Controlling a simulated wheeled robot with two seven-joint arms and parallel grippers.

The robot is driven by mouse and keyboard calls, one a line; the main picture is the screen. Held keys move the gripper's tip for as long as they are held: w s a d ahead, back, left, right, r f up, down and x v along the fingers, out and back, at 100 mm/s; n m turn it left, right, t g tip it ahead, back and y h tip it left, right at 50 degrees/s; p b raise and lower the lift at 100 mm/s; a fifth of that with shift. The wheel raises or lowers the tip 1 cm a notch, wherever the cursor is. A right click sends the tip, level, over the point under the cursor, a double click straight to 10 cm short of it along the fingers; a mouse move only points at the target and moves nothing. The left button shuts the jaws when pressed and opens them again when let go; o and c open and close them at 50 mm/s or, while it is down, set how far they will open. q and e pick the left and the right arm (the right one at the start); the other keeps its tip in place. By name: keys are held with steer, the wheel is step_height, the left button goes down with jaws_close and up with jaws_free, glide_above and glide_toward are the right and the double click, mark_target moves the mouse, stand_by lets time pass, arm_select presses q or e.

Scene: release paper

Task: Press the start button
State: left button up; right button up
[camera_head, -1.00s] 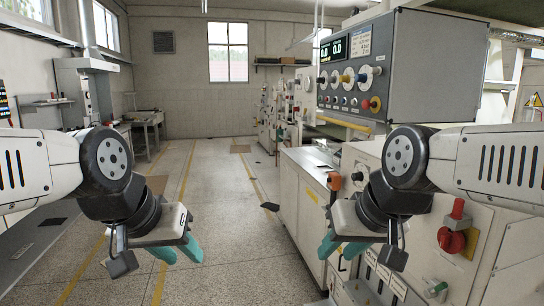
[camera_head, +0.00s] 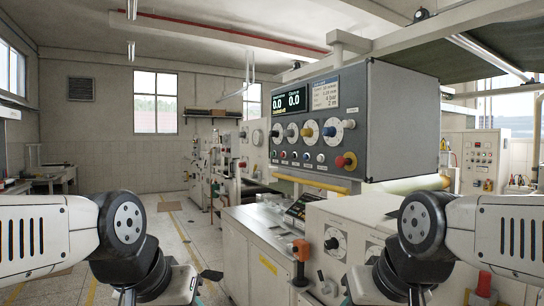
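A grey control box (camera_head: 400,120) hangs at upper right, its front panel facing left. The panel has two digital displays reading 0.0 (camera_head: 291,100), a row of round dials (camera_head: 308,130) and a lower row of small coloured buttons (camera_head: 295,155). A red mushroom button on a yellow base (camera_head: 346,162) sits at the lower right of the panel. The button labels are too small to read. My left gripper (camera_head: 198,296) is at the bottom, left of centre, mostly cut off. My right gripper (camera_head: 345,300) is at the bottom, below the box, largely cut off. Neither touches the panel.
A white machine cabinet (camera_head: 262,250) stands below the box, with an orange-topped lever (camera_head: 301,250) and a dial (camera_head: 335,240). A yellow bar (camera_head: 310,183) runs under the panel. More machines (camera_head: 205,170) line the aisle behind. The floor (camera_head: 195,235) is open at left of centre.

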jaws_close()
stand_by(1.6)
